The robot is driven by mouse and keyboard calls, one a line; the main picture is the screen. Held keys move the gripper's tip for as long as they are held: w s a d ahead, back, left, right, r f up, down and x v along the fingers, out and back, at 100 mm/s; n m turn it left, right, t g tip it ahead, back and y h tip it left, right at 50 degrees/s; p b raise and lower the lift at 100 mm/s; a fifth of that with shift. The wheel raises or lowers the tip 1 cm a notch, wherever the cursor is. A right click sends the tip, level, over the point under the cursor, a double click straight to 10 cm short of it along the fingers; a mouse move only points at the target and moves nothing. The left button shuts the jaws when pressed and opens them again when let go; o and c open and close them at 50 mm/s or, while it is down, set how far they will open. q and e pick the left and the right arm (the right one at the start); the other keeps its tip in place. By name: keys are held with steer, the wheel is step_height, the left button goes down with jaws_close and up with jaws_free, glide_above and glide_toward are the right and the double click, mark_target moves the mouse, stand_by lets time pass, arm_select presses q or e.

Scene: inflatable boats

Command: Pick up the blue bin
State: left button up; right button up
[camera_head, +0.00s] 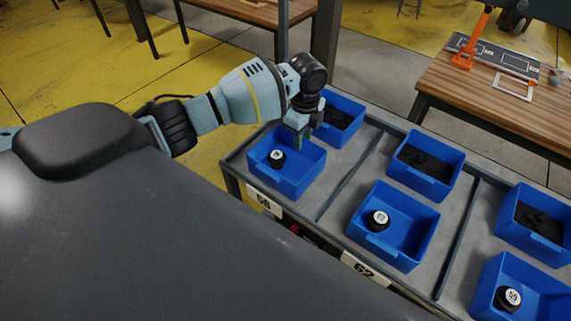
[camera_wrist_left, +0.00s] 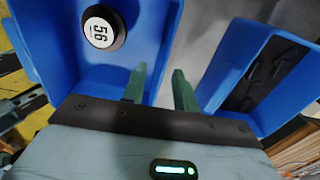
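Several blue bins stand on a grey shelf (camera_head: 330,205). The nearest to my left gripper (camera_head: 303,140) is the front-left blue bin (camera_head: 297,180), holding a round black piece (camera_head: 277,157) with a white label. In the left wrist view this bin (camera_wrist_left: 60,50) fills the left side, and the label on its piece (camera_wrist_left: 102,27) reads 56. My left gripper's green fingers (camera_wrist_left: 160,88) are apart, with the bin's edge between them; I cannot tell whether they touch it. My right gripper is not in view.
A blue bin with dark parts (camera_head: 340,118) stands just behind, close to my left gripper. More bins (camera_head: 392,225) stand to the right, between dark divider rails (camera_head: 345,180). Wooden tables (camera_head: 490,95) stand beyond the shelf.

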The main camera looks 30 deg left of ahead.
mark_target(301, 154)
arm_select(q)
steer(key=shift+f, duration=1.55)
jaws_close()
steer(key=shift+r, duration=0.1)
